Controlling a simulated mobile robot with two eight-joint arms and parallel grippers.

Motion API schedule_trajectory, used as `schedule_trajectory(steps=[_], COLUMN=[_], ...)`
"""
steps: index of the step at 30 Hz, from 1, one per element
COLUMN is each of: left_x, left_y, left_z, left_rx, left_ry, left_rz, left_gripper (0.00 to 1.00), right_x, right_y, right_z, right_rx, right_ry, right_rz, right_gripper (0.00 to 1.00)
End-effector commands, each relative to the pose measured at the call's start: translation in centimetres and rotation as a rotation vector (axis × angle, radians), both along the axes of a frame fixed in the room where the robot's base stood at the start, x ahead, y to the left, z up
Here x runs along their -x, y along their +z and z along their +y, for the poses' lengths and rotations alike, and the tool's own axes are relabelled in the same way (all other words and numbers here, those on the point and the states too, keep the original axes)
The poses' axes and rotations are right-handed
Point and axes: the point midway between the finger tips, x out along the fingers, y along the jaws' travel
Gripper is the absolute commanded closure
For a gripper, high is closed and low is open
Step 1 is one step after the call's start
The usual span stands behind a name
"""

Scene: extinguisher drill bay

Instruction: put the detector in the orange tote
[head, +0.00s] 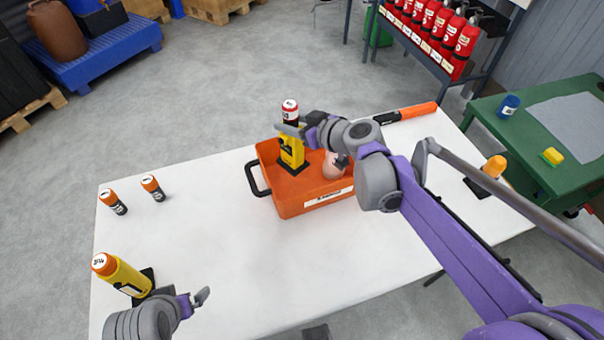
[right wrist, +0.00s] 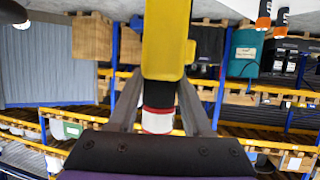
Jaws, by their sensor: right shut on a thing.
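The detector (head: 292,152) is a yellow body with a black foot, a black neck and a red-and-white top. My right gripper (head: 290,128) is shut on its neck, and the detector is upright. The right wrist view shows the yellow body (right wrist: 165,45) between the fingers (right wrist: 158,98). In the head view its foot lies within the outline of the orange tote (head: 312,208); I cannot tell whether it touches the tote's floor. My left gripper (head: 195,300) is low at the left, beside a yellow object with an orange cap (head: 122,274); its jaw opening is unclear.
A pinkish object (head: 334,166) is in the tote's right part. Two small orange-capped cylinders (head: 112,201) (head: 153,188) stand on the white table (head: 215,225). An orange stick (head: 405,112) lies behind the tote, and an orange lamp-like object (head: 493,167) stands right. The table's middle left is clear.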

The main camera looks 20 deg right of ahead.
Motion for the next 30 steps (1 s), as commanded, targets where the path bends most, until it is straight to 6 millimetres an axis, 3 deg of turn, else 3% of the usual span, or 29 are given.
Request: schedule_trajectory(steps=[12,24,30], left_x=[0.3,0.4,0.4], left_y=[-2.0,-2.9,-2.9], left_z=[0.0,0.0,0.0], left_rx=[0.000,0.000,0.000], left_ry=[0.000,0.000,0.000], left_rz=[0.007,0.010,0.010], left_gripper=[0.00,0.00,0.00], right_x=[-0.1,-0.1,0.0], right_y=[-6.4,-10.9,-11.2], right_z=[0.0,0.0,0.0], right_rx=[0.000,0.000,0.000], right_ry=[0.000,0.000,0.000], right_rz=[-0.001,-0.001,-0.001], right_gripper=[1.00,1.00,1.00])
